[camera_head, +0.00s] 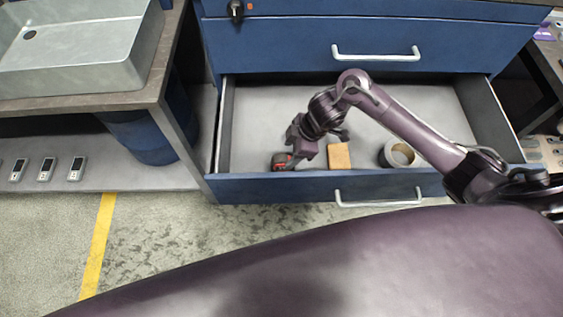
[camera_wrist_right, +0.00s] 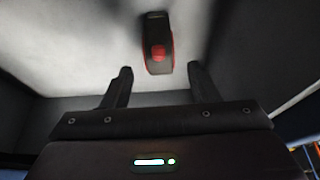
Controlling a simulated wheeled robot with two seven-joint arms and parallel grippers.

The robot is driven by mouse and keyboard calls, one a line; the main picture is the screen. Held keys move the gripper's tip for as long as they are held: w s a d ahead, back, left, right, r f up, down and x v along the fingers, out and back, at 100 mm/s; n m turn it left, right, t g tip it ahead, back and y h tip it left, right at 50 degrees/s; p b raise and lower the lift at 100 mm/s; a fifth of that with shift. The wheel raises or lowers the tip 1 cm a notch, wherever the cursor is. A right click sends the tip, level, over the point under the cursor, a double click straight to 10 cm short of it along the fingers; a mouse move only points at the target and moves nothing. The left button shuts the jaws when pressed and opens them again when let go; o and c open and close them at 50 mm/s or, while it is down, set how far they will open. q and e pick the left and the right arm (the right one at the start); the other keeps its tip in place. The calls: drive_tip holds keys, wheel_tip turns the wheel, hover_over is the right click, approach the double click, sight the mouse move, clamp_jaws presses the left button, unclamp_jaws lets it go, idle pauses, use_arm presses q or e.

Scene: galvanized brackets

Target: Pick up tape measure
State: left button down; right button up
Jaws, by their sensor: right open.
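The tape measure (camera_head: 281,161) is a small black and red object on the floor of the open drawer, at its front left. In the right wrist view the tape measure (camera_wrist_right: 158,45) lies beyond the fingertips, between their lines and apart from them. My right gripper (camera_head: 297,152) reaches down into the drawer over the tape measure and partly hides it. Its two fingers stand apart with nothing between them in the right wrist view (camera_wrist_right: 160,78). My left gripper does not show.
The blue drawer (camera_head: 270,187) is pulled out, and its walls surround my right gripper. A tan block (camera_head: 339,157) and a roll of tape (camera_head: 397,154) lie to the right in it. A grey sink (camera_head: 80,50) stands at left; several handheld devices (camera_head: 46,168) lie on the shelf below.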

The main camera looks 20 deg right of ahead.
sight(284, 157)
drive_tip(key=shift+x, duration=0.9)
drive_tip(key=x, duration=0.5)
drive_tip(key=shift+w+a+b, duration=0.15)
drive_tip(key=shift+a+b, duration=0.15)
drive_tip(key=shift+b, duration=0.05)
drive_tip(key=shift+c, duration=0.3)
drive_tip(key=shift+r, duration=0.1)
clamp_jaws()
